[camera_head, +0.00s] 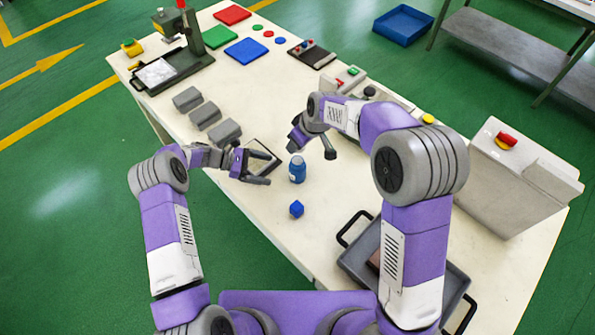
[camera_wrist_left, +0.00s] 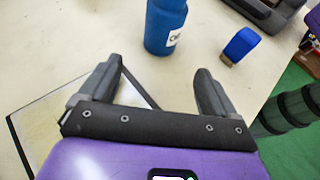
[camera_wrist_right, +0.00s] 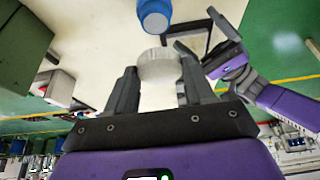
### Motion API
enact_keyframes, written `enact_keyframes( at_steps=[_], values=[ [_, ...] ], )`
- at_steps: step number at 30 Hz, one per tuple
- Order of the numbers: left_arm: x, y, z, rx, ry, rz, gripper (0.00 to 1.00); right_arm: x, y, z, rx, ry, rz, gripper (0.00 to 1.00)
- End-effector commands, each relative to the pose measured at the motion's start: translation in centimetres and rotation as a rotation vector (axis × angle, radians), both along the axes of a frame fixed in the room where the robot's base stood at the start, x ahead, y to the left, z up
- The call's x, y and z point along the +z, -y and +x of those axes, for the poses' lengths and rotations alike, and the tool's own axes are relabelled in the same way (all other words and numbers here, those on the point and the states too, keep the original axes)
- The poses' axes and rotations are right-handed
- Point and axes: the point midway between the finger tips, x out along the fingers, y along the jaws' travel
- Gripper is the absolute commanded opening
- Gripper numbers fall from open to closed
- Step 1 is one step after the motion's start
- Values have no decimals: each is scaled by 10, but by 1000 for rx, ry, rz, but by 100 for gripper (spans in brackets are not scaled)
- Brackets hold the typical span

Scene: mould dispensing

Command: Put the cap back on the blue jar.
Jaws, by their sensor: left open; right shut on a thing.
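The blue jar (camera_head: 297,170) stands upright on the white table between my grippers. In the left wrist view the jar (camera_wrist_left: 164,28) has a white label and stands just beyond the fingertips. My left gripper (camera_head: 266,168) is open and empty, pointing at the jar from the left without touching it. My right gripper (camera_wrist_right: 158,78) is shut on a whitish ribbed cap (camera_wrist_right: 158,62). In the right wrist view the jar (camera_wrist_right: 154,14) lies beyond the cap, apart from it. The cap cannot be made out in the head view.
A small blue block (camera_head: 296,208) lies in front of the jar. A dark-framed panel (camera_head: 262,150) lies behind my left gripper. Grey blocks (camera_head: 204,116) stand at the left, and a grey tray (camera_head: 362,262) with handles at the front right.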

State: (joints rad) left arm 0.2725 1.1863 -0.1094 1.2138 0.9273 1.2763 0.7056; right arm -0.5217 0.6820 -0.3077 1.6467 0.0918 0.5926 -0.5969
Motion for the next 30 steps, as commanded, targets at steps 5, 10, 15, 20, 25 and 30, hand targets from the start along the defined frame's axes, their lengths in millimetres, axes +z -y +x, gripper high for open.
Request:
enact_keyframes(
  at_steps=[5, 10, 15, 20, 25, 30],
  values=[
    [0, 38, -1, -4, -1, -1, 91, 0, 0, 0, 0, 0, 0, 26],
    [-2, 71, -1, -5, -2, -1, 91, 0, 0, 0, 0, 0, 0, 26],
    [-13, 94, -1, -2, -2, -1, 91, 0, 0, 0, 0, 0, 0, 26],
    [-18, 106, -1, -2, -1, -1, 91, 0, 0, 0, 0, 0, 0, 26],
    [-19, 110, 0, 0, 0, 0, 91, 0, 0, 0, 0, 0, 0, 26],
    [-19, 110, 0, 0, 1, 0, 91, 0, 0, 0, 0, 0, 0, 26]
  ],
)
